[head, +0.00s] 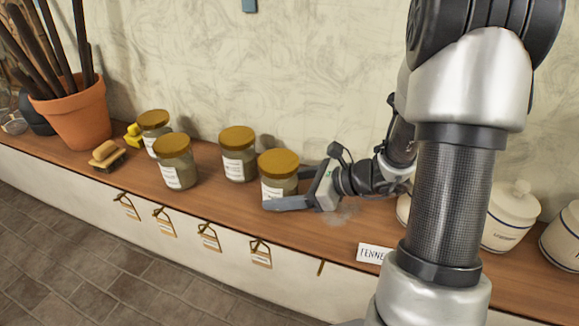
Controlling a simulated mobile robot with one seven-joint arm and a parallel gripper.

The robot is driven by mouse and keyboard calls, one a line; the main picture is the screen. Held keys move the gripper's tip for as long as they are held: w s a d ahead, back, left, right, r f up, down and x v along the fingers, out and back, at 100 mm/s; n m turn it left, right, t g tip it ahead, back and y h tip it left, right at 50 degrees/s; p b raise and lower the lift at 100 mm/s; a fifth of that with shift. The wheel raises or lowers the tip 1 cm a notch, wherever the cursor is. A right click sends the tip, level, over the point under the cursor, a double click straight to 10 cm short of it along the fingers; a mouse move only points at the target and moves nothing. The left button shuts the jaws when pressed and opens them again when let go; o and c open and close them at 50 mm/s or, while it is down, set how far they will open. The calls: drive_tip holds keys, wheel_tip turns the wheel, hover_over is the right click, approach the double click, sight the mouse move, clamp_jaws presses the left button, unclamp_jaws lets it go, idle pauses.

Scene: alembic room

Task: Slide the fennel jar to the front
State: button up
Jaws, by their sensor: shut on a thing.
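My gripper (281,190) reaches in from the right and is shut on a glass jar with a gold-brown lid (278,163), the rightmost jar of a group. One grey finger lies across the jar's front, low down; the other finger is hidden behind it. The jar is upright at the shelf. Its label is partly covered and too small to read, so I cannot tell from it whether this is the fennel jar. A white card (374,253) reading "FENNE", partly hidden by my arm, is at the shelf's front edge, to the right of the jar.
Similar lidded jars stand to the left: one close by (238,154), one nearer the front (175,162), one behind it (153,131). A brush (106,155) and terracotta pot (77,112) are further left. White canisters (511,217) stand right.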

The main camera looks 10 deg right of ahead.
drive_tip(key=shift+s+a+b, duration=0.15)
drive_tip(key=shift+s+a, duration=0.25)
drive_tip(key=shift+s, duration=0.2)
drive_tip(key=shift+s+a+b, duration=0.15)
drive_tip(key=shift+s+a, duration=0.25)
drive_tip(key=shift+s, duration=0.2)
drive_tip(key=o, duration=0.9)
